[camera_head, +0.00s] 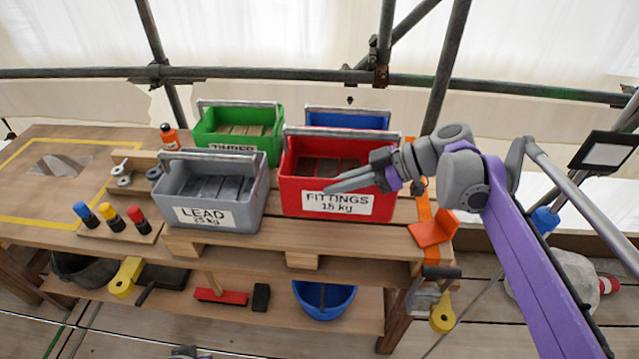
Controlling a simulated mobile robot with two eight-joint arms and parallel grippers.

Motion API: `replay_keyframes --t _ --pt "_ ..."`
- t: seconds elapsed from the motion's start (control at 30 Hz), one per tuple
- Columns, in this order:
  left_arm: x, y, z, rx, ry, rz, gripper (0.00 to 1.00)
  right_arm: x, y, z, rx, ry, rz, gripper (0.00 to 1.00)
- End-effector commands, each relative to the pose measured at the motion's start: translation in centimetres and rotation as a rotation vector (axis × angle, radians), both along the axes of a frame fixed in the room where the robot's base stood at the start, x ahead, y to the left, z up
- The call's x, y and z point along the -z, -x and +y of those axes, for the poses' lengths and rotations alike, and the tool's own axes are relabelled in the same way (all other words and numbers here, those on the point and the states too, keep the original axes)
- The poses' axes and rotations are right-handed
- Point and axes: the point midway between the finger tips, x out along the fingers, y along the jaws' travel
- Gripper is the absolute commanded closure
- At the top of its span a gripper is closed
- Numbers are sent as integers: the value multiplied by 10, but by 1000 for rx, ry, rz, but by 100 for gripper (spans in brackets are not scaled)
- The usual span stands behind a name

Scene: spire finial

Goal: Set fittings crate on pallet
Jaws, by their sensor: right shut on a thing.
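The red fittings crate (290,185), with a white label and a grey top bar, stands upright over the right-centre of the slatted wooden pallet (350,236). I cannot tell whether its base touches the boards. My right gripper (330,186) reaches in from the right, its fingers across the crate's front wall above the label. It is shut on the crate; the exact contact is unclear. My left gripper is not clearly in view.
A grey lead crate (213,192) stands close to the left, a green timber crate (238,125) behind it and a blue crate (347,119) behind the red one. An orange bracket (432,230) is at the pallet's right. Scaffold poles (300,74) cross behind.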

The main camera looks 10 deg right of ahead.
Motion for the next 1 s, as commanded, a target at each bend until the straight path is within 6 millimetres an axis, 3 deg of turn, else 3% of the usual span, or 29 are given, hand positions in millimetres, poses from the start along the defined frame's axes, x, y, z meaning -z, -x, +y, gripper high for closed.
replay_keyframes --t 0.23,0.47,0.67,0.87,1.0 --pt "7 1 0 0 0 2 100 43 0 0 -1 -2 -1 100" --pt "8 1 0 0 0 3 100 59 0 0 -1 -2 -1 100" --pt "12 2 0 0 0 4 100 85 0 0 -1 -2 -1 100" --pt "12 2 0 0 0 4 100 88 0 0 0 -1 -1 100" --pt "12 2 0 0 0 4 100 89 0 0 0 1 0 73"
